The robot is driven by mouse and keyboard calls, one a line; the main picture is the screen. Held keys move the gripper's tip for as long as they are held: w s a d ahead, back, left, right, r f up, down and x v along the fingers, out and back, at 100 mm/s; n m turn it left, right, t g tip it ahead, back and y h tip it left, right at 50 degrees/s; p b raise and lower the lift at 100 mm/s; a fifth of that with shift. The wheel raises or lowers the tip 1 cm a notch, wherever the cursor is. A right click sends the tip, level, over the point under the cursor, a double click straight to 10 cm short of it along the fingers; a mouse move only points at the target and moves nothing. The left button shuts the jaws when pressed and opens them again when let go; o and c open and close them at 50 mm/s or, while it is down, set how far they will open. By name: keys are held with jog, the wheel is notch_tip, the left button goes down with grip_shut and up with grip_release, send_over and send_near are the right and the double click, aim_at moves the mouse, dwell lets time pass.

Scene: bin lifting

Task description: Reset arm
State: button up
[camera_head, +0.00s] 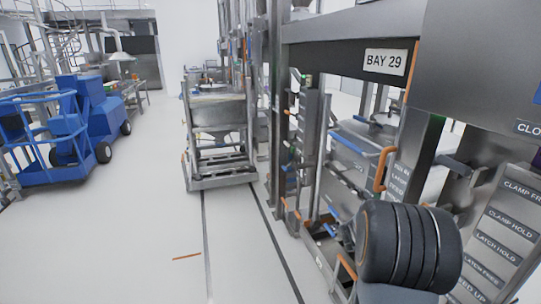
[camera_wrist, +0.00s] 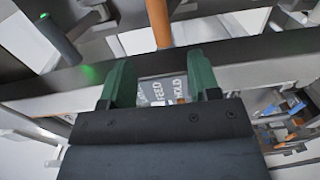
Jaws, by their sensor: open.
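My gripper (camera_wrist: 158,66) shows in the wrist view with its two green fingers apart and nothing between them in its grasp. A grey label plate (camera_wrist: 163,90) reading "FEED" and "HOLD" shows behind the gap between the fingers. An orange bar (camera_wrist: 158,22) stands just beyond the fingertips, in front of a dark rail. I cannot tell whether the fingers touch anything. I cannot make out my gripper in the head view.
The bay frame with its "BAY 29" sign (camera_head: 386,62) and orange handle (camera_head: 384,169) stands close on the right. A wheeled bin frame (camera_head: 222,183) stands ahead. A blue lift vehicle (camera_head: 75,125) is at left. The floor (camera_head: 110,230) at front left is mostly clear.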

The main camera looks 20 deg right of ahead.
jog(key=w+a+f+m+t+y, duration=0.3)
jog(key=w+f+t+y, duration=0.2)
jog(key=w+f+t, duration=0.1)
jog(key=w+a+f+t+y, duration=0.25)
jog(key=a+y, duration=0.65)
jog(key=a, duration=0.6)
jog(key=s+a+r+n+g+y, duration=0.1)
jog(key=s+a+r+g, duration=0.1)
jog(key=s+a+r, duration=0.2)
jog(key=s+a+r+n+g+y, duration=0.1)
jog(key=s+a+r+g+y, duration=0.1)
jog(key=s+a, duration=0.9)
jog(key=shift+a+r+n+y, duration=0.35)
jog(key=shift+a+r, duration=0.5)
jog(key=shift+a, duration=1.1)
